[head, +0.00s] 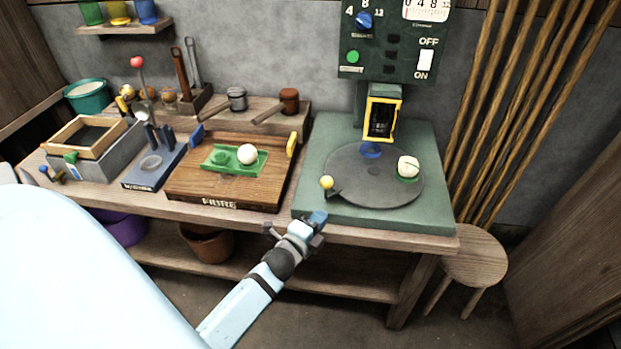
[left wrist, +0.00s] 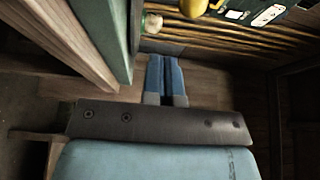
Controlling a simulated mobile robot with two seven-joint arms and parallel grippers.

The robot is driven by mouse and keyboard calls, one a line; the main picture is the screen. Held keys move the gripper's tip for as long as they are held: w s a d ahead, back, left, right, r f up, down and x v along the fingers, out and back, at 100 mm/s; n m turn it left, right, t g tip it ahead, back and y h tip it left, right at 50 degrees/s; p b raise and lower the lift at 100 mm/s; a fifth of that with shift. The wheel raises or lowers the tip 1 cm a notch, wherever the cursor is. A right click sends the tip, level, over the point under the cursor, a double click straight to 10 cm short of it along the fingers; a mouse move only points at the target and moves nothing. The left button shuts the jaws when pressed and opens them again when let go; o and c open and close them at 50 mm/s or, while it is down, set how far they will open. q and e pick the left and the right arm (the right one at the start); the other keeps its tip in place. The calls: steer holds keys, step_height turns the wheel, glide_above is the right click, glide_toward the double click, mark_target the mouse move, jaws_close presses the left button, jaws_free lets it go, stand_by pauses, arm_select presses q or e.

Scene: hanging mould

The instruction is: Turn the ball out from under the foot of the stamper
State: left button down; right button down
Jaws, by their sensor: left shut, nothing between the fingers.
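The stamper is a green machine with a flat green base (head: 325,138) and a head with a yellow-framed foot (head: 382,118). A dark round turntable (head: 365,190) lies on the base. A pale ball (head: 408,166) sits in a green holder on the turntable's right side, to the right of the foot. A blue holder (head: 371,151) lies below the foot and looks empty. A yellow knob (head: 327,182) sits at the turntable's left edge. My left gripper (head: 318,219) is shut and empty at the base's front edge, apart from the knob. Its blue fingers (left wrist: 166,80) show together in the left wrist view.
A wooden board (head: 240,190) with a green mould (head: 220,160) and another pale ball (head: 248,154) lies left of the stamper. A control panel (head: 390,45) hangs above. A stool (head: 474,256) stands at the right. The floor in front of the bench is clear.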

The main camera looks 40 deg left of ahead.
arm_select(q)
steer(key=w, duration=0.1)
steer(key=w+a, duration=0.1)
steer(key=w, duration=0.1)
steer(key=w+a, duration=0.1)
steer(key=w, duration=0.1)
steer(key=shift+w+a, duration=0.55)
steer(key=shift+a, duration=0.1)
